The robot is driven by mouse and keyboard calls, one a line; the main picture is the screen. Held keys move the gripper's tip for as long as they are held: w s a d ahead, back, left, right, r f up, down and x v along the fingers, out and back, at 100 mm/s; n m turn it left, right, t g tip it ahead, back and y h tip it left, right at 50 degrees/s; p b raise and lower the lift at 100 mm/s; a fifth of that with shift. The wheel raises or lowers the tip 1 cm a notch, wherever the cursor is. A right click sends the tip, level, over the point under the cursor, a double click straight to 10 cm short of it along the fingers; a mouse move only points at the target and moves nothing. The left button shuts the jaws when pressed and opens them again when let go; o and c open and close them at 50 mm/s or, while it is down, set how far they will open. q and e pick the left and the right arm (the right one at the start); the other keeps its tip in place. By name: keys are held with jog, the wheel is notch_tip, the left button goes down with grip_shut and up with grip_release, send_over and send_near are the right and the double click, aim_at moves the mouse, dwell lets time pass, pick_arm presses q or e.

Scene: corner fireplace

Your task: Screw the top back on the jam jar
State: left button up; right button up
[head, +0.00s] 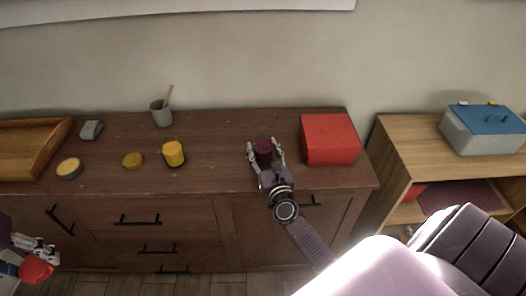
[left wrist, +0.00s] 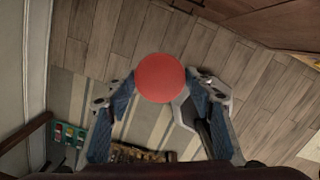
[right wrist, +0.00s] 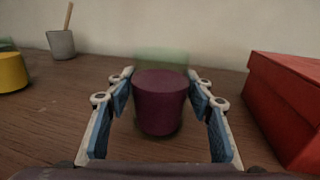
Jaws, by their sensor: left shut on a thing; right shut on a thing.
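The jam jar (head: 263,149), filled dark purple, stands on the brown cabinet top, left of the red box. My right gripper (head: 266,152) is shut on it, with one finger on each side. In the right wrist view the jar (right wrist: 160,103) sits upright between the fingers; a faint, blurred greenish shape shows above it. My left gripper (head: 38,250) is low at the left, in front of the cabinet, shut on a round red lid (head: 36,270). In the left wrist view the lid (left wrist: 160,78) is between the fingertips, its flat face toward the camera.
On the cabinet top (head: 215,165) are a wooden tray (head: 30,150), a grey item (head: 91,130), a round tin (head: 68,168), a mustard lid (head: 133,160), a yellow jar (head: 173,153), a grey cup (head: 160,114) with a stick and a red box (head: 330,140). A shelf (head: 395,150) stands right.

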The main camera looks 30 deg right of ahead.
aim_at(263, 142)
pick_arm(q)
jog(key=shift+r, duration=0.1)
pick_arm(e)
jog(key=shift+r, duration=0.15)
